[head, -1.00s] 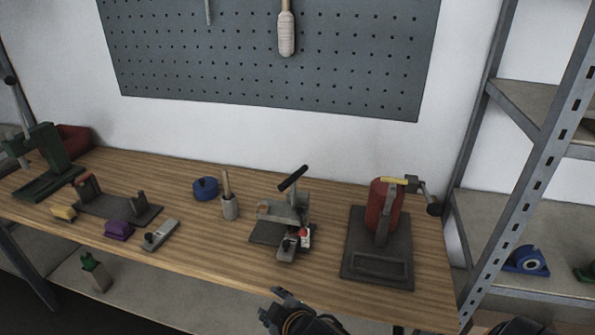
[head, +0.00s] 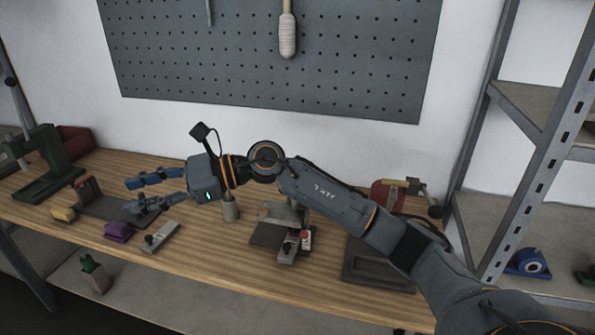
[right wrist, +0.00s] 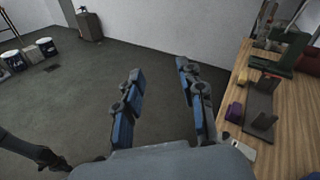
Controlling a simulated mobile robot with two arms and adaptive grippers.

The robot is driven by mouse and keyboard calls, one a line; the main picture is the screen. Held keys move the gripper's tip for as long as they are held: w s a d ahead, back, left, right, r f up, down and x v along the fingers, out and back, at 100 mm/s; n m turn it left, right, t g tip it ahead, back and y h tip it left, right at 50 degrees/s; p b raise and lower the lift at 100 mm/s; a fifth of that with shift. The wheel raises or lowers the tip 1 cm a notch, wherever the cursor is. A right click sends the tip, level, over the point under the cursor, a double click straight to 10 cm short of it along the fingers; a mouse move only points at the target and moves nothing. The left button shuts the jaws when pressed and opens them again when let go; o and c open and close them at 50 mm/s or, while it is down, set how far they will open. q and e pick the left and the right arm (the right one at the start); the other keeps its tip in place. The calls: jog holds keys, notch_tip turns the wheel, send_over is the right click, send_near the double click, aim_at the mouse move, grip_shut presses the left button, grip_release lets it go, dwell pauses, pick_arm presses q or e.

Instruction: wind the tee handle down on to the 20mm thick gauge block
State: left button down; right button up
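A small grey press-like fixture (head: 284,216) stands mid-bench; its black tee handle is hidden behind my right forearm. A small grey block with a dark knob (head: 288,250) and a red-and-white piece (head: 306,240) sit at its front. I cannot tell which piece is the 20mm gauge block. My right gripper (head: 132,197) is open and empty, pointing left above the bench, well left of the fixture. Its spread fingers show in the right wrist view (right wrist: 160,72). A dark arm end, probably my left gripper (right wrist: 50,158), shows low in the right wrist view; its finger state is unclear.
A purple block (head: 118,231), a yellow block (head: 63,214) and a grey knobbed plate (head: 160,237) lie near the bench's front edge. A green press (head: 45,165) stands far left. A red device on a dark base (head: 378,274) is at right, beside metal shelving (head: 510,170).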

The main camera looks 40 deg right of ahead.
jog(key=w+d+n+g+h, duration=0.1)
jog(key=w+d+n+h, duration=0.1)
jog(key=d+h, duration=0.5)
jog(key=w+d+n+h, duration=0.1)
jog(key=d+n+h, duration=0.15)
jog(key=d, duration=0.75)
jog(key=s+d+r+g+h, duration=0.1)
jog(key=s+d+r+h, duration=0.15)
jog(key=d, duration=0.65)
jog(key=s+d+r+h, duration=0.2)
jog(key=d+h, duration=0.1)
jog(key=d, duration=0.6)
jog(key=p+x, duration=0.2)
jog(key=x, duration=1.1)
jog(key=shift+a+f, duration=0.2)
jog(key=shift+f, duration=0.25)
grip_shut()
